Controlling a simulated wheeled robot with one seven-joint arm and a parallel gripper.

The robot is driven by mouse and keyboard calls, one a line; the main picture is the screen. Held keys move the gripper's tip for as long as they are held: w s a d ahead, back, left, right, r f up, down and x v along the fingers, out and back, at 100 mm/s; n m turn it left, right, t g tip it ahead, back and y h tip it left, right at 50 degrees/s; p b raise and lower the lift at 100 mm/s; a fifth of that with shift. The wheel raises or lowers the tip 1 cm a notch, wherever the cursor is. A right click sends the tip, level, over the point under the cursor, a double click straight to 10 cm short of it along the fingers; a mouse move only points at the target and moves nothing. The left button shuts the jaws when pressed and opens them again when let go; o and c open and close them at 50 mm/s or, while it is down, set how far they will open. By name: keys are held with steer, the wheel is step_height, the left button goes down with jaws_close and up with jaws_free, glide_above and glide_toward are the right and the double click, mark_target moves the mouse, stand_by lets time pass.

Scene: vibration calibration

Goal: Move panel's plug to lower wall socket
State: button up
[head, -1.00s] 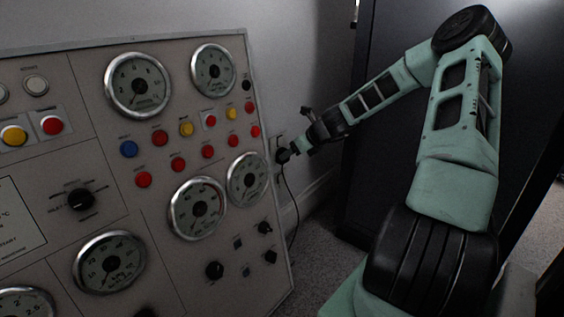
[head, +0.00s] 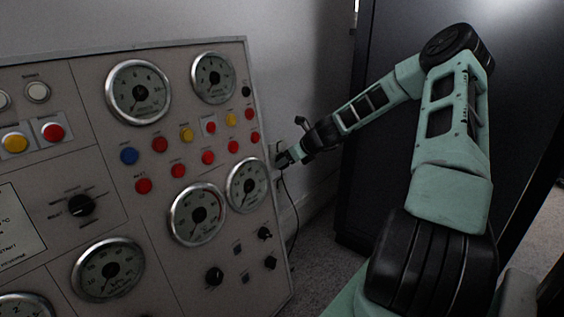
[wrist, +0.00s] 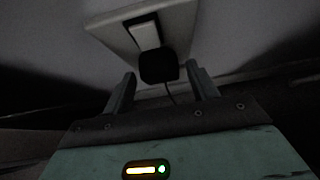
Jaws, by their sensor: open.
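In the wrist view a black plug (wrist: 158,66) sits against the lower part of a pale wall socket plate (wrist: 118,22), with its cable running down from it. A white block (wrist: 145,34) on the plate is just above the plug. My gripper (wrist: 160,78) is open, with one finger on each side of the plug; I cannot tell whether they touch it. In the head view my gripper (head: 284,160) is at the wall just past the panel's right edge, and it hides most of the plug. The cable (head: 289,205) hangs below it.
The control panel (head: 120,215) with gauges, buttons and knobs fills the left, its edge close to my gripper. A tall dark cabinet (head: 385,130) stands behind my arm. Grey floor (head: 325,245) shows between the panel and the cabinet.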

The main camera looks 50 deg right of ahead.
steer(key=c, duration=0.9)
steer(key=shift+o, duration=0.2)
steer(key=shift+s+p, duration=0.45)
steer(key=shift+s, duration=0.35)
stand_by(0.4)
steer(key=shift+s+d, duration=0.2)
steer(key=shift+s, duration=1.5)
steer(key=shift+f, duration=0.1)
step_height(320, 180, down, 15)
steer(key=w+b, duration=0.2)
steer(key=b, duration=0.4)
steer(key=shift+w+r+b, duration=0.2)
steer(key=shift+w+b, duration=0.1)
steer(key=shift+b, duration=0.05)
